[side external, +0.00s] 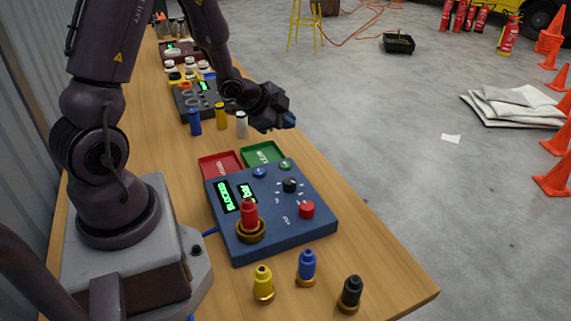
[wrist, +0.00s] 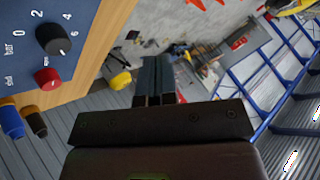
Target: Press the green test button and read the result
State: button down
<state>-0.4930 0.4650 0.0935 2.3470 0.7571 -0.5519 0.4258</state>
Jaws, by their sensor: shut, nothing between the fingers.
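The blue test box (side external: 270,225) sits on the bench; its corner also shows in the wrist view (wrist: 85,20). The green button (side external: 286,165) is at its far right corner, beside a blue button (side external: 260,172). Two displays (side external: 225,196) glow with green characters I cannot read surely. A red bottle (side external: 249,214) stands in a brass ring on the box. My gripper (side external: 288,121) is shut and empty, above and beyond the box, apart from the green button. The wrist view shows its fingers (wrist: 153,80) together; the green button is out of that view.
A red tray (side external: 221,164) and a green tray (side external: 264,153) lie just behind the box. Yellow (side external: 263,284), blue (side external: 307,266) and black (side external: 350,294) bottles stand in front. More bottles and another box (side external: 190,108) are farther along the bench. The floor lies right of the bench edge.

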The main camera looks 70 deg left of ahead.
aim_at(286, 166)
jog(key=shift+f, duration=4.4)
jog(key=shift+f, duration=0.15)
jog(key=shift+f, duration=0.25)
jog(key=shift+f, duration=0.45)
jog(key=shift+r, duration=0.85)
